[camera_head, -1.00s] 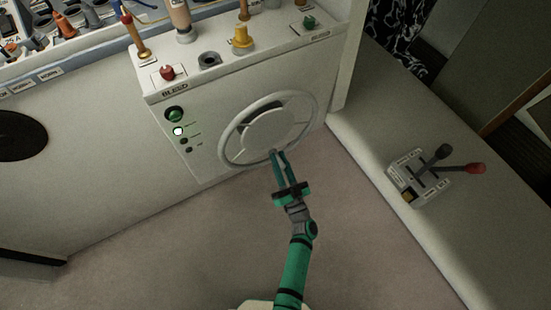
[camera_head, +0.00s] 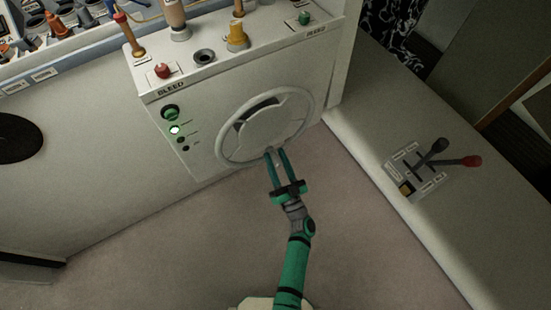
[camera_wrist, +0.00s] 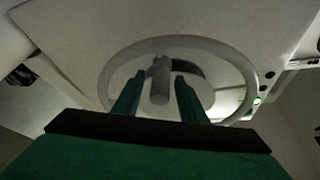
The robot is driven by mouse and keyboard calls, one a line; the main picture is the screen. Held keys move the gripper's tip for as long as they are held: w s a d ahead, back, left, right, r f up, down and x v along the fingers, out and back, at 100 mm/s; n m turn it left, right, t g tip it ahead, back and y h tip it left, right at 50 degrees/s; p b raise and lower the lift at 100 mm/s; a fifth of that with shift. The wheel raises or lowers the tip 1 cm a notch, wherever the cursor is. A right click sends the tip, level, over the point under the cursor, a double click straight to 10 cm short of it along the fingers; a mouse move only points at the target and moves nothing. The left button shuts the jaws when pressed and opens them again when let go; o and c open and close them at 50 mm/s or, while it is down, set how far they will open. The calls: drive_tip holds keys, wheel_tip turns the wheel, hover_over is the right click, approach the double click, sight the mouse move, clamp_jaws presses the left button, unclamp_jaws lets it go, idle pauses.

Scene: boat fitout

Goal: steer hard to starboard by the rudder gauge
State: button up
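The white steering wheel (camera_head: 308,123) is on the front of the white console, with a broad pale hub disc (camera_head: 268,127) inside its ring. A dark curved opening (camera_head: 258,110) shows above the hub; no readable rudder gauge marks show. The wheel's ring also shows in the wrist view (camera_wrist: 246,68). A grey cylindrical knob (camera_wrist: 160,82) stands out toward the wrist camera. My gripper (camera_head: 276,151) is open at the wheel's lower rim. In the wrist view its two green fingers (camera_wrist: 157,92) lie either side of the knob, with visible gaps.
A green-lit indicator (camera_head: 174,130) and small buttons are left of the wheel. A red button (camera_head: 163,70) and several bottles and tools are on the console top. A ledge at right carries a two-lever control (camera_head: 425,165). The floor in front is clear.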

drive_tip(key=v, duration=1)
drive_tip(key=shift+s+d+f, duration=0.2)
drive_tip(key=shift+s, duration=0.05)
drive_tip(key=shift+s, duration=0.1)
idle(0.6)
drive_tip(key=s+a+r+g+h, duration=0.1)
drive_tip(key=s+r+g+h, duration=0.1)
drive_tip(key=s+r+h, duration=0.2)
drive_tip(key=s+a+r+g+h, duration=0.2)
drive_tip(key=s+r, duration=0.9)
drive_tip(key=s, duration=1)
drive_tip(key=g+h, duration=0.1)
drive_tip(key=h, duration=0.1)
drive_tip(key=shift+a+h, duration=0.25)
drive_tip(key=shift+h, duration=0.05)
